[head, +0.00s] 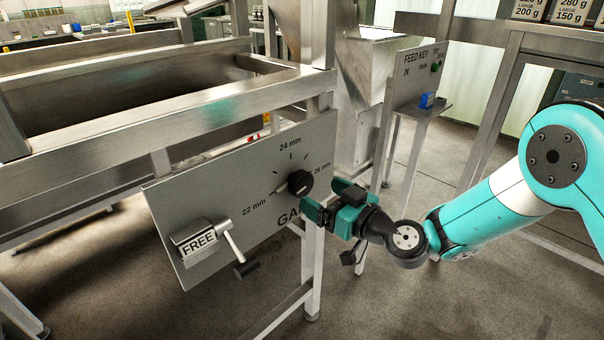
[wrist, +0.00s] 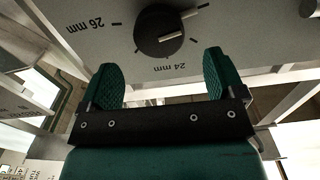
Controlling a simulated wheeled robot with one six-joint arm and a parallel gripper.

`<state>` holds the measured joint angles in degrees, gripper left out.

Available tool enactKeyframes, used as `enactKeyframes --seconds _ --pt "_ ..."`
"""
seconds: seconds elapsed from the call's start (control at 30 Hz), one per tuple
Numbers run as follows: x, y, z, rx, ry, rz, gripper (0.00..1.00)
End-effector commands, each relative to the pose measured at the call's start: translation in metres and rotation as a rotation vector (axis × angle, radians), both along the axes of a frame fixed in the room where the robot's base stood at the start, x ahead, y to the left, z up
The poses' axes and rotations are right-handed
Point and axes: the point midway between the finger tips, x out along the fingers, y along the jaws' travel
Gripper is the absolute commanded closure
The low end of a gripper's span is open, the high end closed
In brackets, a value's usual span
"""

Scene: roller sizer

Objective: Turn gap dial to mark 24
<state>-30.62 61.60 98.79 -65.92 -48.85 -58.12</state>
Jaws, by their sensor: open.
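The gap dial is a round black knob (head: 300,183) on a grey panel (head: 215,180) marked 22, 24 and 26 mm. In the head view its pointer mark appears to lie on the lower-left side, towards 22 mm. In the wrist view the scale is upside down; the knob (wrist: 160,32) shows a pale line pointing right, away from the 26 mm label. My gripper (head: 328,198) is just to the right of the knob in the head view, with its fingers apart. In the wrist view my green fingertips (wrist: 163,72) are short of the knob, with nothing between them.
A lever with a FREE label (head: 197,243) is at the panel's lower left. A metal frame rail (head: 190,115) runs above the panel. A feed key panel (head: 412,72) with a blue item (head: 427,100) stands to the right. Open floor shows below.

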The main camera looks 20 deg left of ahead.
Motion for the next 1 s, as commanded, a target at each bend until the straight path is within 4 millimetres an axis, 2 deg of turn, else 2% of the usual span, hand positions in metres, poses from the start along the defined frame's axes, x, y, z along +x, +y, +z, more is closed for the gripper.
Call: enactKeyframes --seconds 0.1,0.3,0.5,0.73,0.77,0.97,1.0 --pt "0.009 0.025 0.002 0.001 -0.005 0.003 0.12" --pt "0.021 0.052 0.000 0.000 -0.002 0.002 0.12" --pt "0.026 0.062 0.000 0.001 0.000 -0.001 0.12" --pt "0.026 0.063 0.000 0.000 0.001 -0.001 0.12" --pt "0.026 0.063 0.000 0.000 0.001 -0.001 0.14" --pt "0.026 0.062 0.000 0.000 0.001 -0.001 0.60" --pt "0.026 0.062 0.000 0.000 0.001 -0.001 0.61"
